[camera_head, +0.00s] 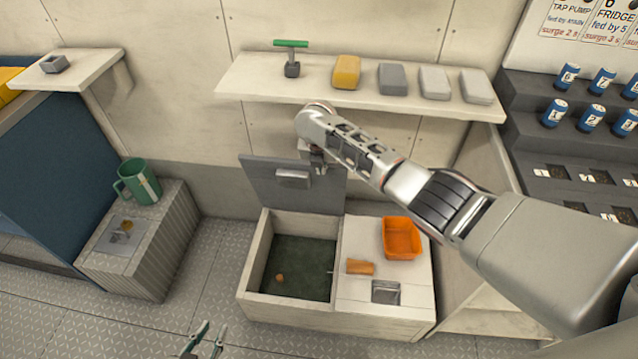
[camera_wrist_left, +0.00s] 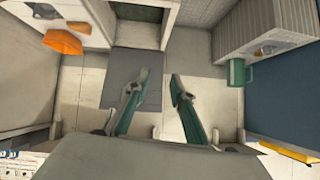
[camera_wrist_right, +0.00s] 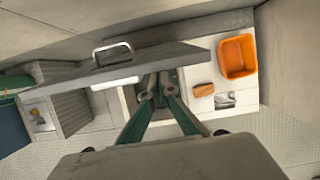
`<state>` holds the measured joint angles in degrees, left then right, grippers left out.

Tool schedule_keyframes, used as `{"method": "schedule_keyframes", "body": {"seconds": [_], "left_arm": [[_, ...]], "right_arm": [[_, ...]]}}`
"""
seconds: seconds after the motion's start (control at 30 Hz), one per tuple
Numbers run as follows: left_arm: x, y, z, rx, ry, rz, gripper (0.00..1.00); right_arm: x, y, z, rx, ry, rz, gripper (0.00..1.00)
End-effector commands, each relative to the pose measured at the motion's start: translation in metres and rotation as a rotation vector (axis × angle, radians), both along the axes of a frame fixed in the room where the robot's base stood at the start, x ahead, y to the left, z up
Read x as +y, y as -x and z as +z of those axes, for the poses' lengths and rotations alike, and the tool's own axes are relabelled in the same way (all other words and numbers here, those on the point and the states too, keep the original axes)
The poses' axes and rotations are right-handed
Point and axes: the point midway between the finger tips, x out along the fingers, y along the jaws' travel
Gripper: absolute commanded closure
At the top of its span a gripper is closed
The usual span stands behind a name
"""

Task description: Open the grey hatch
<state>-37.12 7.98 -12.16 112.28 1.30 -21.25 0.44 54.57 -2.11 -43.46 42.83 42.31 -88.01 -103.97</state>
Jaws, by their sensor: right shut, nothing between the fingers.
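The grey hatch (camera_head: 265,185) stands raised and nearly upright at the back of the pale box, and its opening shows a dark green inside. Its handle (camera_head: 292,179) faces the head camera. The hatch also shows in the right wrist view (camera_wrist_right: 170,56), nearly edge-on with its handle (camera_wrist_right: 113,50). My right gripper (camera_head: 318,166) is shut and empty at the hatch's upper right part; I cannot tell whether it touches. My left gripper (camera_head: 205,343) is open and empty, low in front of the box. The left wrist view shows its spread fingers (camera_wrist_left: 155,85) and the hatch (camera_wrist_left: 115,82).
An orange tray (camera_head: 401,240) and an orange-brown block (camera_head: 360,267) sit on the box's right top. A shelf (camera_head: 255,85) with several blocks hangs above the hatch. A ribbed crate (camera_head: 165,235) with a green mug (camera_head: 138,182) stands left. Floor in front is clear.

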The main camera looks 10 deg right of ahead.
Motion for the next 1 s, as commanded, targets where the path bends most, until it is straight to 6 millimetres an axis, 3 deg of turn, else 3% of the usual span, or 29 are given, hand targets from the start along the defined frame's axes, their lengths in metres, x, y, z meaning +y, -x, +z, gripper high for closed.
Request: {"method": "schedule_keyframes", "body": {"seconds": [0.2, 0.73, 1.0], "left_arm": [[0.001, -0.004, 0.002, -0.010, -0.006, -0.001, 0.77], [0.003, -0.007, 0.004, -0.019, -0.008, 0.000, 0.77], [0.002, -0.006, 0.003, -0.017, -0.006, 0.000, 0.77]], "right_arm": [[-0.002, -0.010, 0.004, -0.001, 0.000, 0.001, 1.00], [-0.003, -0.011, 0.006, -0.002, 0.000, 0.001, 1.00], [0.001, -0.002, 0.030, -0.004, -0.003, 0.003, 1.00]]}}
